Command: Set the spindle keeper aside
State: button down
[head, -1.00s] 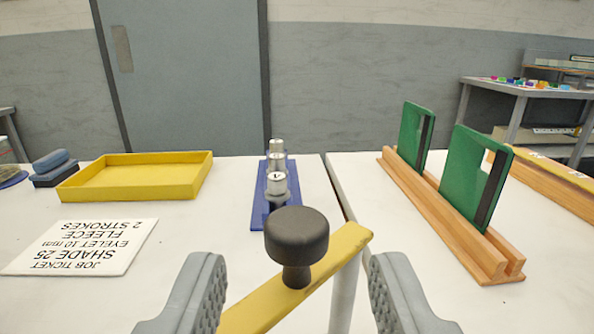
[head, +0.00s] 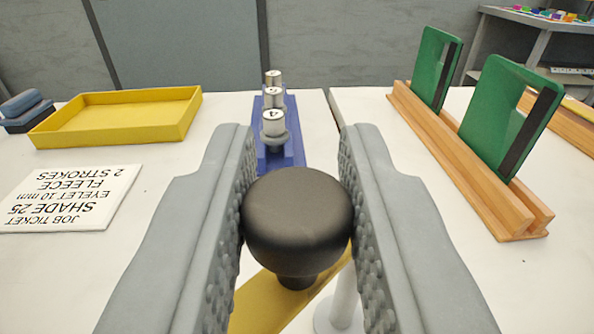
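The spindle keeper (head: 297,222) is a yellow bar with a round black knob standing on it. The bar runs slantwise at the bottom centre, and its lower end is cut off by the frame. A pale grey post (head: 343,300) shows beside and below the bar. My gripper (head: 297,165) has its two grey ribbed fingers on either side of the knob, and both appear to press against it. The fingers hide parts of the bar.
A yellow tray (head: 120,143) stands empty at left on the white table. A job ticket (head: 65,199) lies in front of it. A blue rack (head: 283,159) with metal dies is behind the knob. A wooden rail (head: 465,180) holds green plates at right.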

jog(key=shift+w+a+m+h, duration=0.2)
jog(key=shift+m+h, duration=0.3)
jog(key=shift+h, duration=0.3)
jog(key=shift+w+a+m+g+h, duration=0.2)
jog(key=shift+m+h, duration=0.4)
jog(key=shift+h, duration=0.25)
jog(key=shift+w+a+m+g+h, duration=0.1)
jog(key=shift+w+m+g+h, duration=0.1)
jog(key=shift+m+h, duration=0.55)
jog(key=shift+w+m+g+h, duration=0.6)
jog(key=shift+m+g+h, duration=0.95)
jog(key=shift+h, duration=0.3)
jog(key=shift+w+m+g+h, duration=0.55)
jog(key=shift+m+g+h, duration=0.85)
jog(key=shift+g+h, duration=0.35)
jog(key=shift+w+m+g+h, duration=0.6)
jog(key=shift+m+g+h, duration=0.9)
jog(key=shift+h, duration=0.4)
jog(key=c, duration=1.2)
grip_release()
jog(key=shift+c, duration=0.2)
